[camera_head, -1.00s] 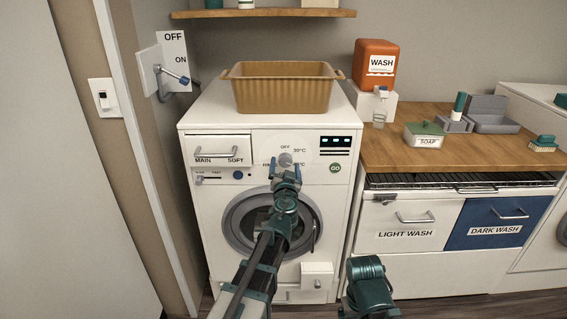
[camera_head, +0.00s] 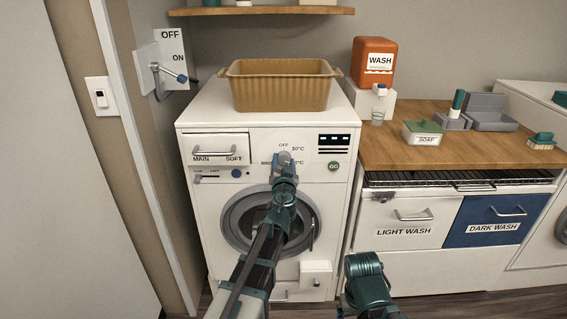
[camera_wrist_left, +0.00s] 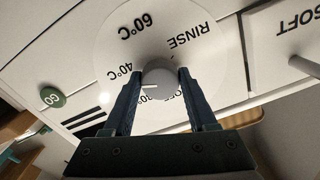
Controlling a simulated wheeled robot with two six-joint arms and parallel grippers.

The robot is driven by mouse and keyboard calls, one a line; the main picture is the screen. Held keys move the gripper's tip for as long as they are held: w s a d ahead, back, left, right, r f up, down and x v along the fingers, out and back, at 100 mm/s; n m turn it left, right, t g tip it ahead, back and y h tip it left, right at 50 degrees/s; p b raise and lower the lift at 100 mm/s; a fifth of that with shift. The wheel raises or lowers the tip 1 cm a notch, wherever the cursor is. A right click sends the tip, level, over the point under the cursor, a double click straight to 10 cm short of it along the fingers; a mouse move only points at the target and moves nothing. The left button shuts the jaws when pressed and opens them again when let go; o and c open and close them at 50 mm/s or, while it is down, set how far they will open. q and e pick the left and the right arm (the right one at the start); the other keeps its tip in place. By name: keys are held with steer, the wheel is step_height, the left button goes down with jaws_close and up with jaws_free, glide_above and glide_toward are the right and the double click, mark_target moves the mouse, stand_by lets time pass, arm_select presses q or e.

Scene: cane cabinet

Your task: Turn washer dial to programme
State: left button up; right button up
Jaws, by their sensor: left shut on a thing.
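The washer dial (camera_wrist_left: 157,82) is a round grey-white knob on a white disc (camera_wrist_left: 110,55) marked OFF, 30°C, 40°C, 60°C and RINSE. In the left wrist view the lettering is upside down, and the dial's short white mark points left, toward the 30°C and 40°C side. My left gripper (camera_head: 284,161) is shut on the dial, with one dark finger on each side. In the head view the gripper covers much of the dial and disc on the washer's (camera_head: 190,230) front. My right gripper is not visible; only part of my right arm shows low down.
A green GO button (camera_head: 333,166) and a display (camera_head: 334,141) are right of the dial. The MAIN/SOFT drawer (camera_head: 222,146) is at left. A brown basket (camera_head: 280,92) stands on the washer. A wooden counter (camera_head: 390,152) adjoins on the right.

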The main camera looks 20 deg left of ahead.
arm_select(q)
steer(key=shift+m, duration=0.9)
steer(key=o, duration=1.4)
steer(key=shift+c, duration=0.2)
steer(key=shift+s, duration=0.1)
